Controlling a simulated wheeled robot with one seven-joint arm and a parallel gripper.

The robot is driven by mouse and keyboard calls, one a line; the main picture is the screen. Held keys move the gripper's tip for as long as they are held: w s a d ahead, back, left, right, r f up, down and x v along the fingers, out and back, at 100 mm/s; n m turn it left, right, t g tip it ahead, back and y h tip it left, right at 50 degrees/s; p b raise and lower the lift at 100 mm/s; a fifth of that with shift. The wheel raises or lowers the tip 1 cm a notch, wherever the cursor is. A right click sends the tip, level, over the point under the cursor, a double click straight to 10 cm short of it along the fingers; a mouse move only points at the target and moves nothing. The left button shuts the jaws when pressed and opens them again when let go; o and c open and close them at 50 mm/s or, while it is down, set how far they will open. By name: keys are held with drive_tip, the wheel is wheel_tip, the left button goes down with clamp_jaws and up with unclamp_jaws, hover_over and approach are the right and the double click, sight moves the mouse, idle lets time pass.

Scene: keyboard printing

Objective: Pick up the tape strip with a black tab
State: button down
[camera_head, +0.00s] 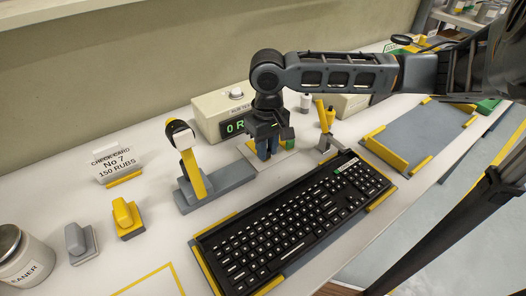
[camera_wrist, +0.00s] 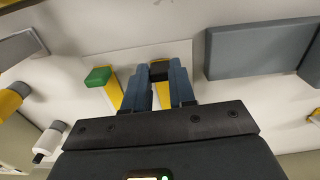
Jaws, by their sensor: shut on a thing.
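The tape strip with a black tab (camera_wrist: 159,70) is between my fingers in the wrist view, with a yellow part (camera_wrist: 161,95) below the tab. My gripper (camera_wrist: 160,82) is shut on this strip. In the head view my gripper (camera_head: 267,152) points down over a pale plate (camera_head: 285,155) behind the keyboard, and the black tab cannot be made out there. A second yellow strip with a green tab (camera_wrist: 97,76) stands just left of my fingers in the wrist view. Whether the held strip touches the plate is unclear.
A black keyboard (camera_head: 290,222) lies in front. A grey stand with a yellow arm (camera_head: 214,187) is to the left, and a display box (camera_head: 221,105) is behind. A small yellow-handled lever (camera_head: 321,112) stands close on the right. A grey mat (camera_head: 425,135) lies farther right.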

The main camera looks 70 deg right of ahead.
wheel_tip(320, 180, up, 10)
idle(0.6)
drive_tip(key=c, duration=1.5)
unclamp_jaws()
clamp_jaws()
drive_tip(key=shift+s, duration=0.15)
